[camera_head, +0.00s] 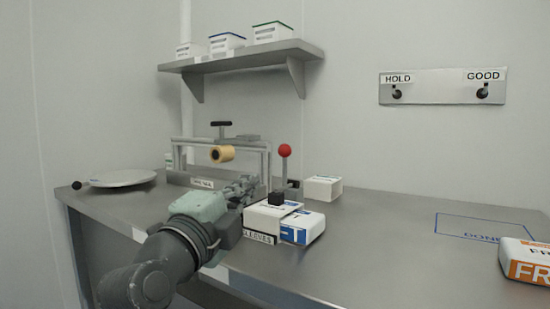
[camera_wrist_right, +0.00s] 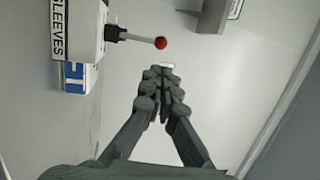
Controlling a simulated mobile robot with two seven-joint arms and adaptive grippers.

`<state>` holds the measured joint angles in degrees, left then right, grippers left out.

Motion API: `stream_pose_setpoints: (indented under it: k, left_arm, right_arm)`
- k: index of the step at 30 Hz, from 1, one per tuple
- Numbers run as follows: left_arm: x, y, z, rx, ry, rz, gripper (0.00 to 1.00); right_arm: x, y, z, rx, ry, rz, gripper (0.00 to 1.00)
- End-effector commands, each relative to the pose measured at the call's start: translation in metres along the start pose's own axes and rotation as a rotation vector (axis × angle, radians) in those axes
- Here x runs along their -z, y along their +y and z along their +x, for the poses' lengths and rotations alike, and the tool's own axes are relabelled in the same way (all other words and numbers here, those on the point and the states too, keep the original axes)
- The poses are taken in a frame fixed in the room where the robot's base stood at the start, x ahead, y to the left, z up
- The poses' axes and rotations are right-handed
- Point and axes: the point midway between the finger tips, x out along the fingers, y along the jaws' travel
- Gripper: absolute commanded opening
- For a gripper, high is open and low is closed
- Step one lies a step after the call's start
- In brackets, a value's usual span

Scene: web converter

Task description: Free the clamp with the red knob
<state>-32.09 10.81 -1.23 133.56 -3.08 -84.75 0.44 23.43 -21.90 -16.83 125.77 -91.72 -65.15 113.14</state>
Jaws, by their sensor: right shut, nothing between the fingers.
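The red knob (camera_head: 285,150) tops an upright grey lever (camera_head: 285,172) with a dark block (camera_head: 284,197) at its foot. In the right wrist view the red knob (camera_wrist_right: 160,43) is at the end of the lever, just beyond my fingertips. My right gripper (camera_head: 250,184) is shut and empty, to the left of the lever and lower than the knob. It also shows in the right wrist view (camera_wrist_right: 161,76), with its fingers together and a gap to the knob. The clamp's jaw cannot be made out. My left gripper is not in view.
A white sleeves box (camera_head: 262,221) and a blue-marked pack (camera_head: 303,228) sit close in front of the lever. A metal frame with a tan roll (camera_head: 221,154) stands behind my gripper. A white box (camera_head: 322,189) is right of the lever.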

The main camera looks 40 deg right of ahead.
Motion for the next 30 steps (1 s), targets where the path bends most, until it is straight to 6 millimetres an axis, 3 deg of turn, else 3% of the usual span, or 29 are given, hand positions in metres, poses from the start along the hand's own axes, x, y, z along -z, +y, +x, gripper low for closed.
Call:
stream_pose_setpoints:
  k: [5, 10, 24, 30]
  left_arm:
    - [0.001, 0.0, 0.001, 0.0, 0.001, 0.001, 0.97]
    - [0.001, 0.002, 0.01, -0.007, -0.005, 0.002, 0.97]
    - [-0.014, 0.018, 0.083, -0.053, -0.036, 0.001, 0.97]
    - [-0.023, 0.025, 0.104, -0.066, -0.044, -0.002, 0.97]
  right_arm:
    - [-0.001, 0.0, 0.001, 0.001, -0.002, -0.002, 0.0]
    - [-0.001, -0.003, 0.015, 0.003, -0.001, -0.004, 0.0]
    - [0.0, -0.005, 0.11, 0.004, 0.0, -0.006, 0.0]
    - [-0.001, -0.003, 0.134, 0.003, -0.003, -0.005, 0.0]
